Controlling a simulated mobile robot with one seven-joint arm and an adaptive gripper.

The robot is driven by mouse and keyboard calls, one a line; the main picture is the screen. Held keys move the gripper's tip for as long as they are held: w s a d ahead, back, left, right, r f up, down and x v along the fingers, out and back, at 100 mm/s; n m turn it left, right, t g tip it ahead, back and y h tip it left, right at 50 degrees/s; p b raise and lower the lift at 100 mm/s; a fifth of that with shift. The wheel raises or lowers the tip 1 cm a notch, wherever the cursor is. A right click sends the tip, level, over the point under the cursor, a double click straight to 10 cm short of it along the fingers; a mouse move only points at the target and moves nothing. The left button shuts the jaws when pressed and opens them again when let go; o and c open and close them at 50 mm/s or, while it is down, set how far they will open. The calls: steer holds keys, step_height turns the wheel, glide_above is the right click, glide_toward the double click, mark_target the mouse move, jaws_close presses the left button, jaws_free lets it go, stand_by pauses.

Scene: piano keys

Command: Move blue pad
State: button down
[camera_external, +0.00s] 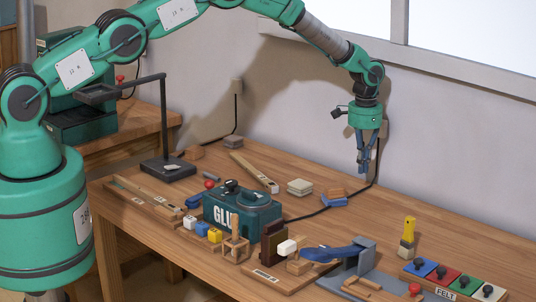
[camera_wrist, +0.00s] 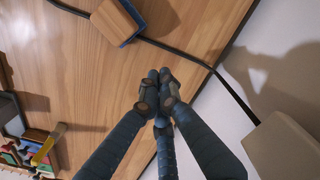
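A blue felt pad (camera_external: 420,267) with a black knob sits at the left end of a wooden holder labelled FELT, at the right front of the table. Red, green and white pads sit beside it in a row. My gripper (camera_external: 364,168) hangs above the back of the table, well away from the pads. In the wrist view its finger ends (camera_wrist: 160,92) are drawn together with nothing visible between them. The pads show only small and partly at the lower left edge of the wrist view, and I cannot clearly pick out the blue one there.
A blue-based wooden block (camera_external: 333,200) lies near my gripper, also in the wrist view (camera_wrist: 118,22). A yellow-handled brush (camera_external: 407,238) stands behind the blue pad. A blue lever on a grey stand (camera_external: 360,256) is left of the holder. A black cable (camera_external: 330,214) crosses the table.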

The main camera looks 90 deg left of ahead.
mark_target(343, 186)
step_height(343, 186, down, 6)
steer(key=shift+f, duration=0.1)
steer(key=shift+s+d+r, duration=0.1)
steer(key=shift+s+d, duration=0.1)
steer(key=shift+s, duration=0.4)
steer(key=shift+s+d+r, duration=0.1)
steer(key=shift+s+d, duration=0.05)
steer(key=shift+s, duration=0.4)
steer(key=shift+s+d+f+p, duration=0.2)
steer(key=shift+s+p, duration=0.1)
steer(key=shift+s, duration=0.15)
steer(key=shift+s+d, duration=0.1)
steer(key=shift+s, duration=0.2)
steer(key=shift+s+r, duration=0.1)
steer(key=shift+s+d, duration=0.2)
steer(key=shift+s, duration=0.35)
steer(key=shift+s+d, duration=0.2)
steer(key=shift+s, duration=0.3)
steer(key=shift+w, duration=0.1)
